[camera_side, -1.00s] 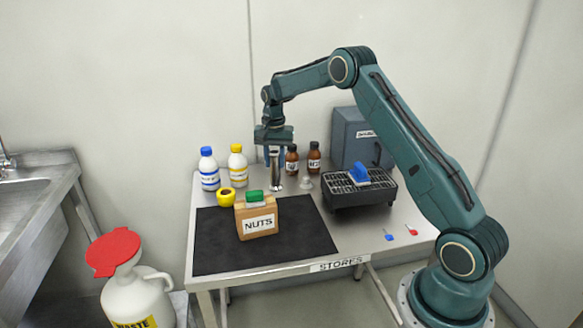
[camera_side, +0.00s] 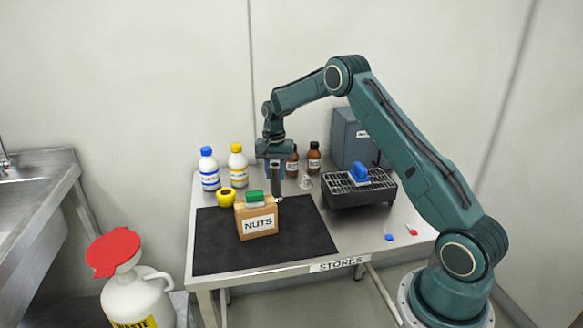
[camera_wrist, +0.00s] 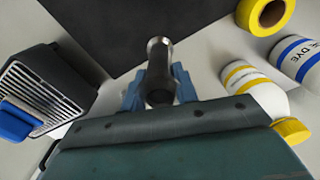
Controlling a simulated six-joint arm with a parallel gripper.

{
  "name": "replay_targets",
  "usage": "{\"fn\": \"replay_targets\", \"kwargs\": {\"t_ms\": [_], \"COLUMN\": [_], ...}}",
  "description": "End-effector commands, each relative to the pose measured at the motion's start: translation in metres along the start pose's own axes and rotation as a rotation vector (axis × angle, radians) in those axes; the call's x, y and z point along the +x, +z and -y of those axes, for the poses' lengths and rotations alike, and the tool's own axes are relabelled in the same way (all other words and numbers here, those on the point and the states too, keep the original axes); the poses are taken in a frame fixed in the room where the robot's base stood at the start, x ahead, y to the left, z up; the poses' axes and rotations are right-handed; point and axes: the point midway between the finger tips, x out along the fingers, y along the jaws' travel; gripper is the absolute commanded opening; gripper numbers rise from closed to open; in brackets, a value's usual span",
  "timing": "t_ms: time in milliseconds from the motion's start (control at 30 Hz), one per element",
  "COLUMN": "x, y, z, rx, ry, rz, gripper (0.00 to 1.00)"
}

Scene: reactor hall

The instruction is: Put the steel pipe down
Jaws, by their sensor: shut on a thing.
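The steel pipe hangs from my gripper (camera_side: 275,172), which is shut on it. In the side view the pipe (camera_side: 279,197) is mostly hidden by the fingers; its shiny lower end shows close to the right rear corner of the NUTS box (camera_side: 257,222). In the wrist view the pipe (camera_wrist: 158,58) stands out between the blue fingers (camera_wrist: 158,88), its far end over the edge of the black mat (camera_wrist: 110,28). I cannot tell whether the pipe's end touches the table.
A black rack (camera_side: 358,190) with a blue-handled thing (camera_side: 359,173) stands to the right. Yellow tape (camera_side: 226,197), two white bottles (camera_side: 237,165) and brown bottles (camera_side: 314,160) stand around. A green thing (camera_side: 255,197) tops the box. The mat's front and right (camera_side: 300,235) are clear.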

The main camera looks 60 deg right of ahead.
Motion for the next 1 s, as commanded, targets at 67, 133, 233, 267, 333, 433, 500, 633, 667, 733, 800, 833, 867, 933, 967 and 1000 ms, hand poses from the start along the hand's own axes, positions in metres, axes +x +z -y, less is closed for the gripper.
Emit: {"fn": "replay_targets", "kwargs": {"t_ms": [67,133,233,267,333,433,500,633,667,733,800,833,867,933,967,1000], "x": [0.001,0.003,0.003,0.003,0.003,0.003,0.002,0.000,-0.001,-0.005,-0.011,-0.015,-0.018,-0.027,-0.031,-0.037], "y": [0.000,0.000,0.000,0.000,0.000,0.000,0.000,0.000,0.000,0.000,-0.001,-0.001,-0.001,-0.001,-0.001,-0.001], "z": [0.000,0.000,0.000,0.000,0.000,0.000,0.000,0.000,0.000,0.000,0.001,0.001,0.001,0.001,0.000,0.000], "rx": [0.000,0.000,0.000,0.000,0.000,0.000,0.000,0.000,0.000,0.000,0.000,0.000,0.000,0.000,0.000,0.000], "ry": [-0.001,0.000,0.000,0.000,0.000,0.000,0.000,0.000,0.000,-0.001,-0.002,-0.002,-0.002,-0.002,-0.002,-0.002], "rz": [-0.001,0.000,0.000,0.000,0.000,0.000,0.000,0.000,0.000,-0.001,-0.002,-0.002,-0.002,-0.003,-0.003,-0.002], "gripper": [0.00,0.33,0.51,0.51,0.51,0.51,0.51,0.51,0.51,0.51,0.51,0.51,0.51,0.51,0.51,0.51]}}
